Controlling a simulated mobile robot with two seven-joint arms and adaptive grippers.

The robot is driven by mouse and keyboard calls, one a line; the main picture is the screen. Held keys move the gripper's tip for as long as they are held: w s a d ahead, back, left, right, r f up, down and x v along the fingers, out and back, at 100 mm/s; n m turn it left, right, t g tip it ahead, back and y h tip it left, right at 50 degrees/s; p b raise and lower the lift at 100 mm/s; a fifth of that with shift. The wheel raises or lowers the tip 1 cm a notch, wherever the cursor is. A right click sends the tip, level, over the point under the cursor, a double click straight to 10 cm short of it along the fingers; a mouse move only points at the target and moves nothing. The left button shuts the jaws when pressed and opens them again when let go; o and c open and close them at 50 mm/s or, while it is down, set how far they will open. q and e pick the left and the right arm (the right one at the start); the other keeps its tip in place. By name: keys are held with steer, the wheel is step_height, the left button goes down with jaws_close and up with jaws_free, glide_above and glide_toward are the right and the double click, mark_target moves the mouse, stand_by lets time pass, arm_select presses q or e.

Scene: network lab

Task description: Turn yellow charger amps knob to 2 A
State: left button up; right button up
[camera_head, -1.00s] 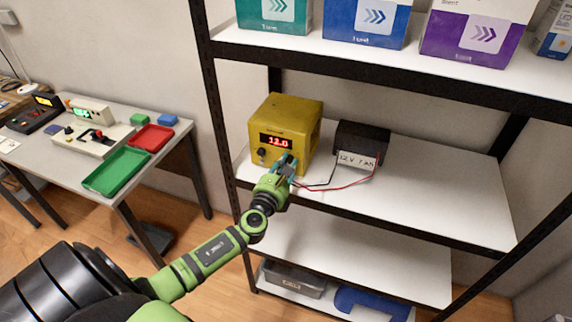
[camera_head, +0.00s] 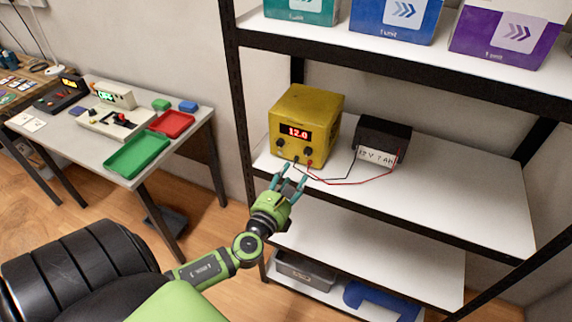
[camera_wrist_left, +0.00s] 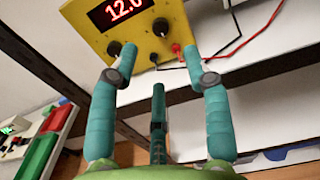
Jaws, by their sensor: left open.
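The yellow charger (camera_head: 310,105) stands on the middle shelf, its red display reading 12.0. Its front has a left dark knob (camera_head: 281,143) and a right dark knob (camera_head: 308,151); both also show in the left wrist view, the left knob (camera_wrist_left: 114,48) and the right knob (camera_wrist_left: 160,27). I cannot read their labels or settings. My left gripper (camera_head: 290,176) is open and empty, in front of and below the charger, apart from the knobs. Its teal fingers spread below the panel in the left wrist view (camera_wrist_left: 153,72). My right gripper is out of view.
Black and red leads run from the charger's lower front to a black battery (camera_head: 385,134) labelled 12 V 7 Ah. The black shelf edge (camera_head: 400,229) lies near my gripper. Boxes fill the upper shelf. A table with a green tray (camera_head: 140,156) and a red tray (camera_head: 171,124) stands left.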

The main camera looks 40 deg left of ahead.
arm_select(q)
steer(key=v, duration=0.2)
steer(key=shift+s, duration=0.25)
steer(key=shift+f, duration=0.1)
steer(key=s+f+n+g+b, duration=0.1)
steer(key=s+f+n+g, duration=0.3)
steer(key=f, duration=0.7)
steer(key=s+f+n+g+b, duration=0.15)
steer(key=s+f+n, duration=0.3)
steer(key=f, duration=0.65)
steer(key=s+f+n+g, duration=0.4)
steer(key=f+n, duration=0.1)
steer(key=f, duration=0.5)
steer(key=s+d+f+n+g+h+b, duration=0.1)
steer(key=s+d+f+n+g+h, duration=0.1)
steer(key=s+d+f+n, duration=0.3)
steer(key=s+d+f+n+g+h+b, duration=0.1)
steer(key=s+d+f+n+g, duration=0.4)
steer(key=s+f+n, duration=0.7)
steer(key=s+f+h, duration=0.1)
steer(key=s, duration=0.7)
steer(key=shift+d+f, duration=0.2)
steer(key=shift+d, duration=0.15)
